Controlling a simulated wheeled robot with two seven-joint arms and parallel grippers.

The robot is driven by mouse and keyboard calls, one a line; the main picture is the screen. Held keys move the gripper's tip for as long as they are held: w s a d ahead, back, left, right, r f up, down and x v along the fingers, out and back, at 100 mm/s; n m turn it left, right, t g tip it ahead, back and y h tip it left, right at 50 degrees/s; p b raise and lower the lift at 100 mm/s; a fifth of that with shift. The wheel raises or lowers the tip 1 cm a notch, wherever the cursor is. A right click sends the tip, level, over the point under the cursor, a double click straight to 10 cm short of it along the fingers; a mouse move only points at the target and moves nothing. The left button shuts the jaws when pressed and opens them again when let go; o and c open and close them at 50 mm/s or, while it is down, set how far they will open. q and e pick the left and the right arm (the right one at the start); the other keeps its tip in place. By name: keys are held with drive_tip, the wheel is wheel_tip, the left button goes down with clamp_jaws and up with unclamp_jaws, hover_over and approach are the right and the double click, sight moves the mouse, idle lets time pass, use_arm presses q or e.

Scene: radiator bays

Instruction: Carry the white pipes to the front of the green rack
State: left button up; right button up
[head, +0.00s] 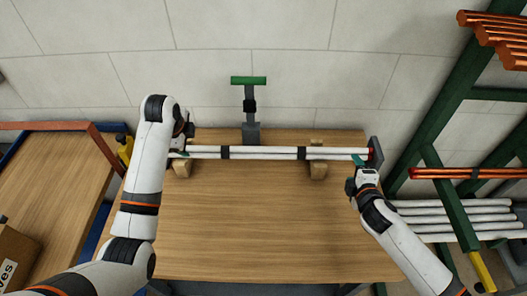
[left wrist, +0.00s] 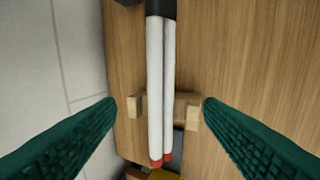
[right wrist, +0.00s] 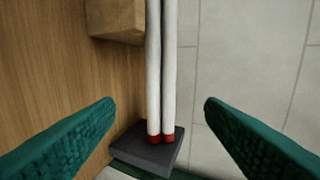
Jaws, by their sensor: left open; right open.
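A bundle of white pipes (head: 265,153) with red ends and black bands lies across wooden blocks on the table, seen in the head view. In the left wrist view the pipes (left wrist: 159,85) run between the fingers of my open left gripper (left wrist: 157,105), above a wooden block (left wrist: 180,108). In the right wrist view the red-tipped pipes (right wrist: 161,70) run between the fingers of my open right gripper (right wrist: 160,105), over a dark plate (right wrist: 150,155). Neither gripper touches the pipes visibly. The green rack (head: 440,95) stands at the right, partly out of view.
The wooden table (head: 260,225) is clear in front of the pipes. A grey stand with a green top (head: 248,81) rises behind them. The rack holds copper pipes (head: 465,173) and more white pipes (head: 455,218). A second table with a cardboard box (head: 15,260) is at the left.

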sight(193, 150)
use_arm(q)
drive_tip(key=x, duration=0.9)
drive_tip(key=shift+f, duration=0.1)
use_arm(e)
drive_tip(key=x, duration=0.9)
drive_tip(key=shift+w, duration=0.1)
use_arm(q)
drive_tip(key=shift+a, duration=0.1)
drive_tip(key=c, duration=1.3)
use_arm(e)
drive_tip(key=c, duration=1.3)
